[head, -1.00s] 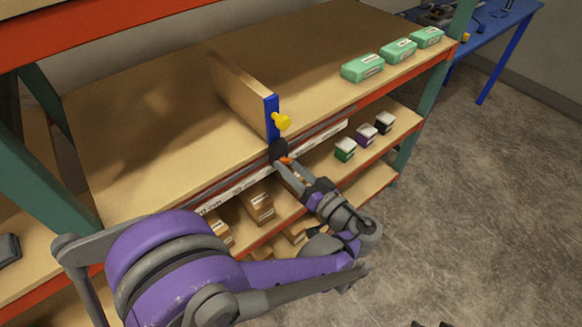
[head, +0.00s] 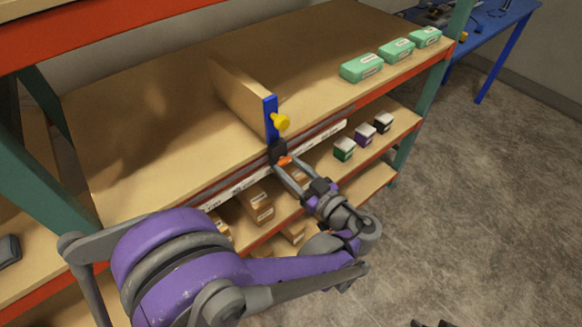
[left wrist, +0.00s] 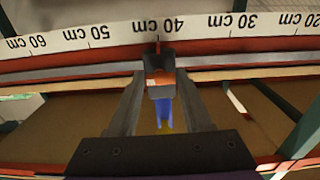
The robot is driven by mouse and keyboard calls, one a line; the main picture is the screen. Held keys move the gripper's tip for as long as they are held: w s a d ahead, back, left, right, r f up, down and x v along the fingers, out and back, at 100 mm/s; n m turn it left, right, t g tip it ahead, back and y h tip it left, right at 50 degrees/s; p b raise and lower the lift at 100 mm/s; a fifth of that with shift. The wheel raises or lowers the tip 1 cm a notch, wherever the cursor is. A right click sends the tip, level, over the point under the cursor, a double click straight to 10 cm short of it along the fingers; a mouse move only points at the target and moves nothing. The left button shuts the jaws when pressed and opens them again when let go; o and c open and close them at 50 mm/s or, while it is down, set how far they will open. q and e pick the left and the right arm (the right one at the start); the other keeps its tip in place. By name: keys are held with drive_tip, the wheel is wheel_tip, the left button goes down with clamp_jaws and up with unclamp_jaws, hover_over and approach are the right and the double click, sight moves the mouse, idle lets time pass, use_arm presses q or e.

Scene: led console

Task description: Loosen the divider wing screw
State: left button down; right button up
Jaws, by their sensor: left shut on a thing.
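The wooden divider (head: 238,97) stands upright on the upper shelf, with a blue front edge (head: 270,118) and a yellow knob (head: 281,122). A black clamp (head: 278,150) sits at its foot on the shelf's front edge, with the orange wing screw (head: 285,161) on it. My left gripper (head: 283,166) is shut on the wing screw. In the left wrist view its two fingers (left wrist: 160,88) flank the dark and orange clamp block (left wrist: 160,70), and they partly hide the screw. Two dark tips at the bottom edge of the head view may be my right gripper (head: 431,323).
A centimetre scale (left wrist: 105,34) runs along the shelf front, with the clamp by the 40 mark. Green boxes (head: 361,68) stand at the shelf's right end. The upper shelf beside the divider is clear.

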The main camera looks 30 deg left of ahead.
use_arm(q)
drive_tip(key=shift+a, duration=0.1)
drive_tip(key=c, duration=0.8)
unclamp_jaws()
drive_tip(key=o, duration=0.5)
drive_tip(key=shift+a, duration=0.1)
drive_tip(key=v, duration=1.1)
drive_tip(key=shift+f, duration=0.1)
